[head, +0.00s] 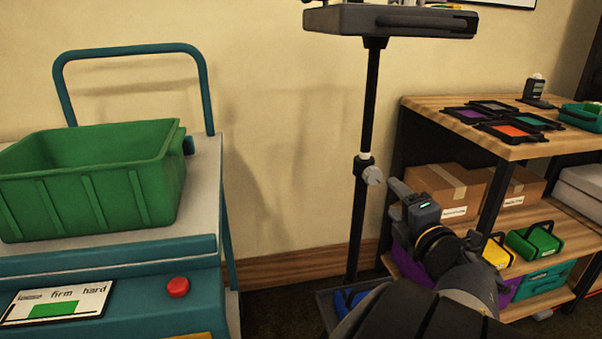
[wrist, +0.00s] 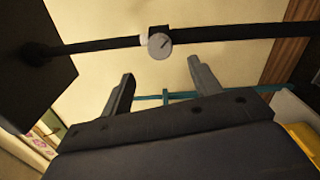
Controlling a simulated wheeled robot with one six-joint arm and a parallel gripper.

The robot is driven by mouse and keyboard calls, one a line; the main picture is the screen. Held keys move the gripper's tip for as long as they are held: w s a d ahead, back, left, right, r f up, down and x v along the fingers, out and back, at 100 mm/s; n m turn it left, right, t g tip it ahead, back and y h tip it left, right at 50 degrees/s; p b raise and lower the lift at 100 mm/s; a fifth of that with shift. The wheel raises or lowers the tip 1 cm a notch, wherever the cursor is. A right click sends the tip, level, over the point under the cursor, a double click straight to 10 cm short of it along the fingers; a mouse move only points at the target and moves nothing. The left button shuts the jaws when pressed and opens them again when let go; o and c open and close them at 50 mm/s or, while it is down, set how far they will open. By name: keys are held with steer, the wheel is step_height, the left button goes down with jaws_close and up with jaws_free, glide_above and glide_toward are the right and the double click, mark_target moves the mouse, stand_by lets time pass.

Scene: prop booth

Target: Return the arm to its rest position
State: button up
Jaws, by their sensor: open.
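My arm reaches up from the bottom right of the head view, in front of the wooden shelf unit. My gripper (wrist: 158,82) shows in the wrist view with its two dark fingers spread apart and nothing between them. Past the fingers are the black pole of a stand and its round grey knob (wrist: 160,45). In the head view the same knob (head: 373,175) is just above and left of my wrist. The fingers are hard to make out in the head view. I cannot tell from the frames how far the gripper is from the pole.
A green bin (head: 95,185) sits on a teal cart at left, with a red button (head: 177,287). The stand carries a grey tray (head: 390,20) high up. The wooden shelf (head: 480,125) holds colored frames above cardboard boxes (head: 445,190). Wall and floor between cart and stand are clear.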

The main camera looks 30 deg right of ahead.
mark_target(375, 178)
steer(key=b+x, duration=0.3)
steer(key=x, duration=0.7)
steer(key=shift+w, duration=0.35)
